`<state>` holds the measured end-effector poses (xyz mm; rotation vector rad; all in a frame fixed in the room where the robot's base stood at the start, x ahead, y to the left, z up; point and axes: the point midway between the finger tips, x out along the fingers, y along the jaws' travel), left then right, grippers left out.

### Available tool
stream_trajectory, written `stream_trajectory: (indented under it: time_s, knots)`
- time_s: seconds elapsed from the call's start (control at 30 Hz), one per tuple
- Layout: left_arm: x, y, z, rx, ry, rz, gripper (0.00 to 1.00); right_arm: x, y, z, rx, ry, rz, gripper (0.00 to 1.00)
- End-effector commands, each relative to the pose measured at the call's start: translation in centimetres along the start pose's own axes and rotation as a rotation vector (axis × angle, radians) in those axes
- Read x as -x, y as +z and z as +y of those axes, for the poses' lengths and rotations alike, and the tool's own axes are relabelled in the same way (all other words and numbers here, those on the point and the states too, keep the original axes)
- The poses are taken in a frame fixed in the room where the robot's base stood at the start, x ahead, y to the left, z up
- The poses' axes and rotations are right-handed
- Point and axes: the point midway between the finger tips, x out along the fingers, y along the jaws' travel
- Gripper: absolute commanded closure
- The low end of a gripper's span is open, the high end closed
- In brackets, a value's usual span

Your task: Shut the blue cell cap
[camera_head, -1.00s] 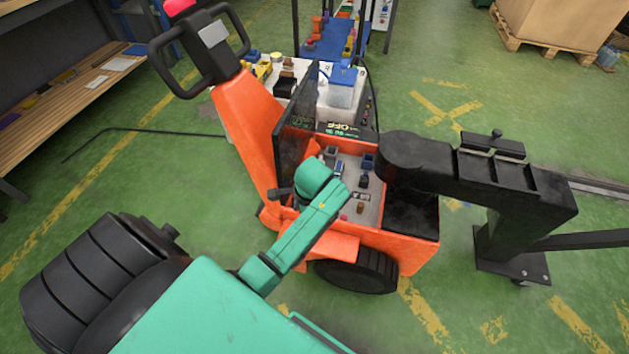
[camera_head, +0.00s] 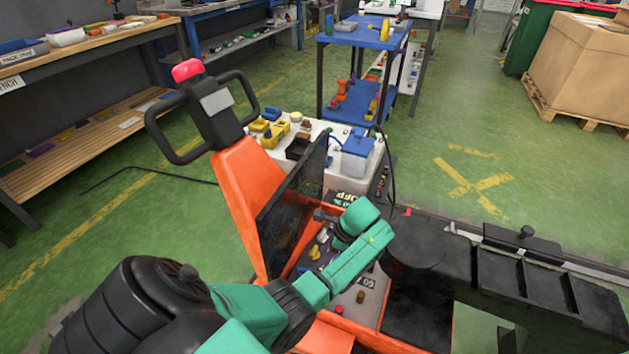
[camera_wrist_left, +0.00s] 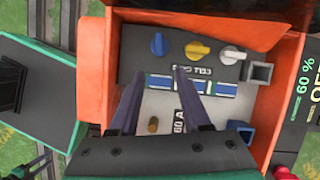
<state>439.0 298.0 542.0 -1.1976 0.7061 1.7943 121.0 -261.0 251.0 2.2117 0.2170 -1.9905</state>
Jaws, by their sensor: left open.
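The blue cap (camera_wrist_left: 158,44) is a small round knob with a raised grip, the leftmost in a row on a dark panel. A yellow cap (camera_wrist_left: 198,50) and a white cap (camera_wrist_left: 232,54) sit to its right. In the head view the gripper (camera_head: 325,214) is partly hidden by my green wrist.
The orange truck (camera_head: 240,190) has a raised dark lid (camera_head: 290,205) close to my left gripper. The compartment holds blue-white strips (camera_wrist_left: 160,82), a brown peg (camera_wrist_left: 153,125) and a blue square socket (camera_wrist_left: 240,131). A blue cart (camera_head: 352,38) stands behind.

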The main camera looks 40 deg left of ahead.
Motion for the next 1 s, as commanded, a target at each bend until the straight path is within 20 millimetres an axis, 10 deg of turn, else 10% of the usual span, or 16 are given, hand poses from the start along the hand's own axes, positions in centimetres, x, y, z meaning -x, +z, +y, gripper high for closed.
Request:
stream_trajectory:
  time_s: [0.07,0.4,0.77,0.9,1.0]
  knots:
    - [-2.6,-0.1,0.0,0.0,0.002,-0.003,0.53,-0.9,0.9,-0.3,-0.004,-0.004,-0.025,0.5]
    - [-10.8,-0.2,0.0,0.001,0.001,0.0,0.53,-0.8,-6.6,-0.3,-0.033,-0.007,0.002,0.5]
    - [-11.8,0.0,0.0,0.002,-0.001,0.001,0.53,-0.1,-8.0,-0.3,-0.04,-0.008,0.002,0.5]
    - [-11.8,0.0,0.0,0.002,-0.001,0.001,0.95,-0.1,-8.0,-0.3,-0.04,-0.008,0.002,0.5]
    - [-11.8,0.0,0.0,0.002,-0.001,0.001,1.0,-0.1,-8.0,-0.3,-0.04,-0.008,0.002,0.5]
